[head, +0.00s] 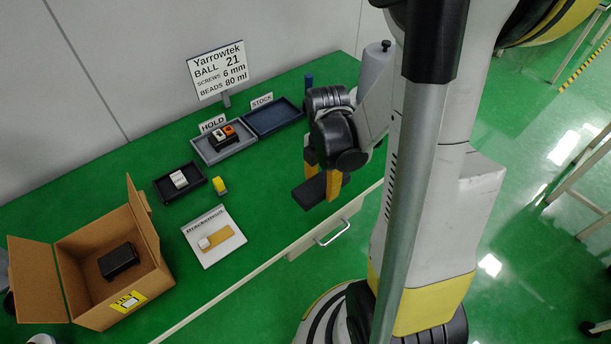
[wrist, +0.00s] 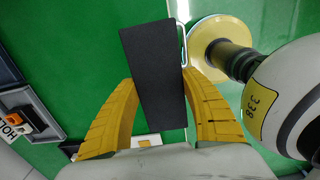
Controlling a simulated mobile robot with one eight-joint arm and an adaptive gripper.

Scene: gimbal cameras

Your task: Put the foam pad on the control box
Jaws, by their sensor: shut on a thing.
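The foam pad is a flat dark slab (head: 309,192), and it also shows in the wrist view (wrist: 153,80). My gripper (head: 322,180) has its yellow fingers shut on the pad, one on each side of it in the wrist view (wrist: 160,78). The pad is held near the bench's front edge, above the drawer handle in the head view. A black box with white and orange switches (head: 218,140), which looks like the control box, sits in the grey HOLD tray (head: 243,145). Its orange part shows at the left of the wrist view (wrist: 22,122).
An open cardboard carton (head: 85,300) with a black box (head: 118,261) inside stands at the left. A dark tray (head: 163,193) with a white item, a yellow item (head: 220,187), a printed card (head: 212,252) and the blue STOCK tray (head: 270,117) share the green bench.

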